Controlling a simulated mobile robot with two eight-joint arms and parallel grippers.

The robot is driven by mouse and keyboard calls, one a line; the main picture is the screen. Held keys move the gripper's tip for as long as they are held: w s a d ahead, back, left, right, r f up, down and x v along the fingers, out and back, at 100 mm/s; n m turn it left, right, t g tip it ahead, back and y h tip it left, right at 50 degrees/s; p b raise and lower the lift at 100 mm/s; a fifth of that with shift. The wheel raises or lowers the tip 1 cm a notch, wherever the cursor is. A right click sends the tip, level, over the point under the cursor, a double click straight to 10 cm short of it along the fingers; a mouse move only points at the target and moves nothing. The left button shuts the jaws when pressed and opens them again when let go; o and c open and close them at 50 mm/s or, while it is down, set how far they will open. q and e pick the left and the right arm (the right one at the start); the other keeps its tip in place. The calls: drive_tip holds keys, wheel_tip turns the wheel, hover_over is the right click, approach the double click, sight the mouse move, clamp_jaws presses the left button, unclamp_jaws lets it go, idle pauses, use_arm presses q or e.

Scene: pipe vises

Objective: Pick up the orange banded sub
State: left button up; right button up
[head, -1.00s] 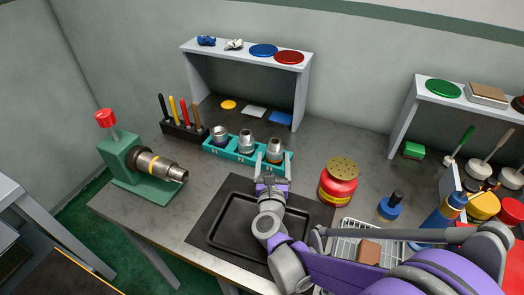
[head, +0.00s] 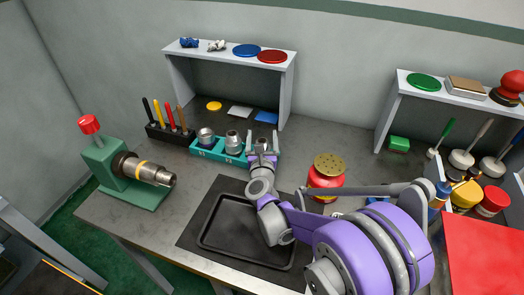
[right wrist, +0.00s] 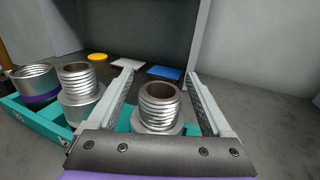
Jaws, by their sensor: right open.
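Three metal threaded subs stand upright in a teal rack (head: 206,157). The right-hand sub (right wrist: 159,104) is between the two fingers of my right gripper (head: 262,142), which is open and not closed on it. Its lower part, where a band would show, is hidden behind the gripper body in the right wrist view. The middle sub (right wrist: 78,90) and the left sub (right wrist: 35,84), which has a purple band, stand to the left in the rack. My left gripper is not in view.
A green vise (head: 118,172) holding a metal pipe stands at the left. A black tray (head: 210,245) lies in front of the rack, and a red jar (head: 325,178) stands right of it. A grey shelf (head: 287,92) rises behind the rack.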

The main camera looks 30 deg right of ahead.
clamp_jaws()
drive_tip(key=shift+r, duration=0.1)
idle(0.4)
